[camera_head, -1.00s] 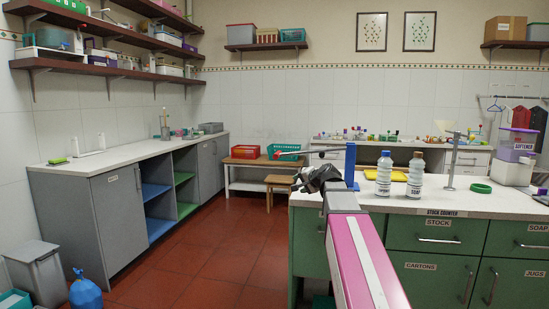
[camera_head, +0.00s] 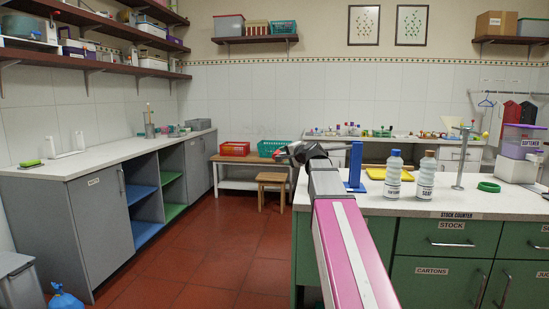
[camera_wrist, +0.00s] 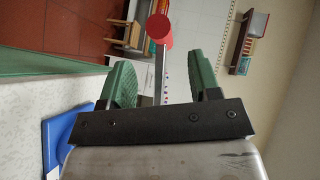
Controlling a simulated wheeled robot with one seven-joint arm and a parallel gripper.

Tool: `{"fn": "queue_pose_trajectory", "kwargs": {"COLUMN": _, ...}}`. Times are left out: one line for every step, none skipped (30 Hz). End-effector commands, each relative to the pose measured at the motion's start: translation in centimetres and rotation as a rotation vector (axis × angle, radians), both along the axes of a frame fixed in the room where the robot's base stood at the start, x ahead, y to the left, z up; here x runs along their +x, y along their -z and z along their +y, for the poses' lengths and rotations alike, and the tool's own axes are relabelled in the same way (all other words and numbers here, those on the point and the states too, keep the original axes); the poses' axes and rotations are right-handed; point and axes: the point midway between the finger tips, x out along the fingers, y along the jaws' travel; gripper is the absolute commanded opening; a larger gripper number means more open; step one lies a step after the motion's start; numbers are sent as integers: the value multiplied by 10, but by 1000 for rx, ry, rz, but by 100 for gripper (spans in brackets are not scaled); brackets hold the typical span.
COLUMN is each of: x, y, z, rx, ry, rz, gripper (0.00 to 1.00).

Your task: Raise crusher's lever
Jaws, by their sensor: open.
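The crusher is a blue upright post (camera_head: 355,165) on a blue base, standing at the left end of the stock counter. Its thin grey lever runs out about level to the left, past the counter edge, partly hidden by my gripper (camera_head: 288,152) in the head view. In the wrist view the lever rod (camera_wrist: 160,75) passes between the two green finger pads of my gripper (camera_wrist: 168,85), with its red end knob (camera_wrist: 159,28) beyond the fingertips. The fingers are open, with a gap visible on both sides of the rod. The blue base (camera_wrist: 60,135) shows at lower left.
Two labelled bottles (camera_head: 393,174) and a yellow tray (camera_head: 379,173) stand right of the crusher on the white counter (camera_head: 460,205). A wooden stool (camera_head: 273,183) and red crate (camera_head: 235,149) are behind. Red floor to the left is free.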

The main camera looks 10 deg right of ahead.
Motion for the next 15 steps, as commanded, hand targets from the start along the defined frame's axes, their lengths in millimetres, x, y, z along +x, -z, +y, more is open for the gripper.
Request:
{"fn": "queue_pose_trajectory", "kwargs": {"x": 9, "y": 1, "z": 4, "rx": 0, "ry": -2, "rz": 1, "gripper": 57}}
{"fn": "queue_pose_trajectory", "kwargs": {"x": 14, "y": 2, "z": 6, "rx": 0, "ry": -3, "rz": 1, "gripper": 57}}
{"fn": "queue_pose_trajectory", "kwargs": {"x": 20, "y": 4, "z": 9, "rx": 0, "ry": -3, "rz": 1, "gripper": 57}}
{"fn": "queue_pose_trajectory", "kwargs": {"x": 25, "y": 5, "z": 11, "rx": 0, "ry": -3, "rz": 1, "gripper": 57}}
{"fn": "queue_pose_trajectory", "kwargs": {"x": 30, "y": 6, "z": 13, "rx": 0, "ry": -2, "rz": 1, "gripper": 57}}
{"fn": "queue_pose_trajectory", "kwargs": {"x": 36, "y": 8, "z": 16, "rx": 0, "ry": -2, "rz": 1, "gripper": 57}}
{"fn": "queue_pose_trajectory", "kwargs": {"x": 41, "y": 10, "z": 18, "rx": 0, "ry": -2, "rz": 1, "gripper": 57}}
{"fn": "queue_pose_trajectory", "kwargs": {"x": 46, "y": 11, "z": 21, "rx": 0, "ry": -3, "rz": 2, "gripper": 57}}
{"fn": "queue_pose_trajectory", "kwargs": {"x": 52, "y": 13, "z": 24, "rx": 0, "ry": -3, "rz": 2, "gripper": 57}}
{"fn": "queue_pose_trajectory", "kwargs": {"x": 56, "y": 14, "z": 26, "rx": -1, "ry": -3, "rz": 1, "gripper": 57}}
{"fn": "queue_pose_trajectory", "kwargs": {"x": 60, "y": 15, "z": 28, "rx": -1, "ry": -2, "rz": 1, "gripper": 57}}
{"fn": "queue_pose_trajectory", "kwargs": {"x": 65, "y": 16, "z": 30, "rx": -1, "ry": -1, "rz": 1, "gripper": 57}}
{"fn": "queue_pose_trajectory", "kwargs": {"x": 68, "y": 17, "z": 31, "rx": -1, "ry": -1, "rz": 1, "gripper": 57}}
{"fn": "queue_pose_trajectory", "kwargs": {"x": 70, "y": 18, "z": 32, "rx": -1, "ry": -1, "rz": 1, "gripper": 57}}
{"fn": "queue_pose_trajectory", "kwargs": {"x": 73, "y": 19, "z": 34, "rx": -1, "ry": -1, "rz": 1, "gripper": 57}}
